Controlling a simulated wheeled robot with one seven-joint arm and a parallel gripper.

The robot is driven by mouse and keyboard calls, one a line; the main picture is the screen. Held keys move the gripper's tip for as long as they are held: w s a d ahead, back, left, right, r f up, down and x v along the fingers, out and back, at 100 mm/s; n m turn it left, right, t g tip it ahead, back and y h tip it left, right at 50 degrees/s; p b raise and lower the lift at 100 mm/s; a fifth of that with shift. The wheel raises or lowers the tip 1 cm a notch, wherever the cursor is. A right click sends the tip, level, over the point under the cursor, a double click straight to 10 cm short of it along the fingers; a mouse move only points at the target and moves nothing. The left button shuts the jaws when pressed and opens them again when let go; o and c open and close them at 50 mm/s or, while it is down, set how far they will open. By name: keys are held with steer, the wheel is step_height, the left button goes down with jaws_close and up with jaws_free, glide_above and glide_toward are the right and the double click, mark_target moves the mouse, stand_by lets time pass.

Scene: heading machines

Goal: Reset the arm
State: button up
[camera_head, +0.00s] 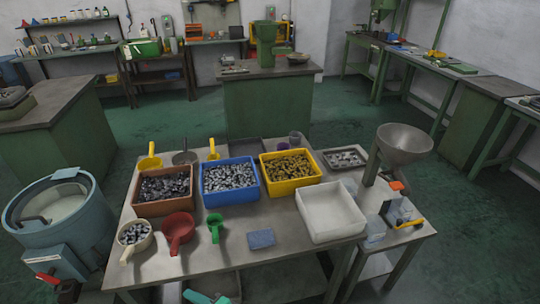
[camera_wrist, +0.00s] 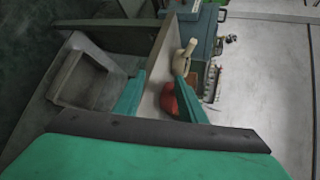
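My gripper (camera_wrist: 158,97) shows in the wrist view with its two green fingers spread apart and nothing between them in its grasp. It is over the front edge of the work table (camera_head: 285,262). A teal part of my arm or gripper just enters the bottom of the head view. Beyond the fingers in the wrist view are a red scoop (camera_wrist: 169,99) and a cream scoop (camera_wrist: 183,59), both apart from the gripper as far as I can see. In the head view the red scoop (camera_head: 178,228) and cream scoop (camera_head: 135,236) rest on the table.
Brown (camera_head: 164,190), blue (camera_head: 230,181) and yellow (camera_head: 290,173) bins hold small metal parts. A white bin (camera_head: 331,211) looks empty. A green scoop (camera_head: 215,227) and blue sponge (camera_head: 262,239) lie in front. A drum machine (camera_head: 62,225) stands left, a metal funnel (camera_head: 404,143) right.

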steer(key=s+d+f+t+h, duration=0.3)
steer(key=s+d+f+h, duration=0.15)
steer(key=d, duration=0.25)
steer(key=s+d+f+t+h, duration=0.25)
steer(key=s+d+f, duration=0.2)
steer(key=d, duration=0.25)
steer(key=s+d+r+n+t+h, duration=0.1)
steer(key=s+d+r+n+h, duration=0.1)
steer(key=s+r, duration=0.3)
steer(key=s+d+r+n+t+h, duration=0.2)
steer(key=s+d+r+n, duration=0.2)
steer(key=s, duration=0.6)
steer(key=shift+r+n, duration=0.7)
steer(key=shift+r, duration=0.1)
